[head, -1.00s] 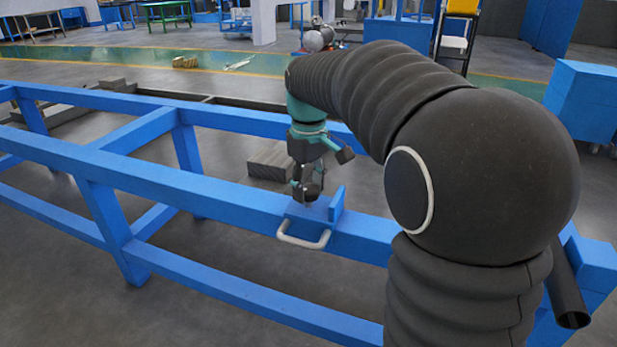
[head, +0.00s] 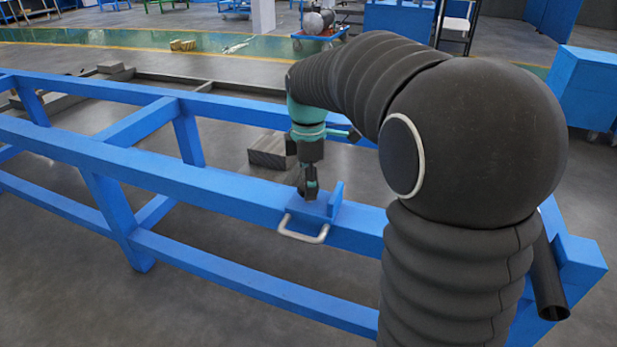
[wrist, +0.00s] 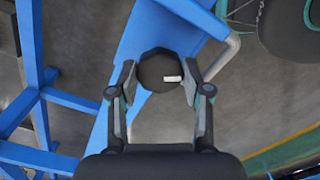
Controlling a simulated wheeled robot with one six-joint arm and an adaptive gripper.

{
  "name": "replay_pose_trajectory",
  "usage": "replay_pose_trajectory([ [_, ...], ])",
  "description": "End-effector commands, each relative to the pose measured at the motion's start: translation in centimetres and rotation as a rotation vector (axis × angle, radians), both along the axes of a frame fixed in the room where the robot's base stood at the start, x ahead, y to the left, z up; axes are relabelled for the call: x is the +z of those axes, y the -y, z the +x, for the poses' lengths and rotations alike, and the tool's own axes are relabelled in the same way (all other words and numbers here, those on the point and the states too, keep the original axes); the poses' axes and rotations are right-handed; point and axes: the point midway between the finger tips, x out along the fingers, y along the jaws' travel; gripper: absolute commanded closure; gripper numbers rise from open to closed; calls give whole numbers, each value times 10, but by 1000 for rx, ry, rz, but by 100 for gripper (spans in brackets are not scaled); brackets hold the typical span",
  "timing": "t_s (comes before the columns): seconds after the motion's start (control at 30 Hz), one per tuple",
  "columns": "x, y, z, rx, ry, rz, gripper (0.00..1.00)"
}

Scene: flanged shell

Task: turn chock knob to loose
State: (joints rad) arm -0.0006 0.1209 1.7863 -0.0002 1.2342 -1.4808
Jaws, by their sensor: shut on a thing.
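The chock knob is a round black knob (wrist: 158,70) with a white mark on its right side, seen from above in the wrist view. It sits on the blue chock (head: 318,206), which rests on the blue frame's beam and has a pale metal handle (head: 303,231) at its front. My gripper (wrist: 158,84) is shut on the knob, one finger on each side. In the head view my gripper (head: 308,194) points down at the chock, and its fingers hide the knob.
The blue frame (head: 160,172) runs across the view with open gaps between its beams. A grey block (head: 268,150) lies on the floor behind the chock. A blue cabinet (head: 585,88) stands at the right. An upright blue plate (head: 336,199) rises beside my gripper.

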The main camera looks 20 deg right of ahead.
Motion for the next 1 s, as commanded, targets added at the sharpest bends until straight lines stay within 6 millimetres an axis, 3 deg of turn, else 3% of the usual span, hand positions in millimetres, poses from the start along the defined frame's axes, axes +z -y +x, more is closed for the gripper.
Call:
replay_pose_trajectory([
  [0.5,-1,-1,0,437,-1,1,86],
  [1.0,-1,-1,0,609,-1,1,86],
])
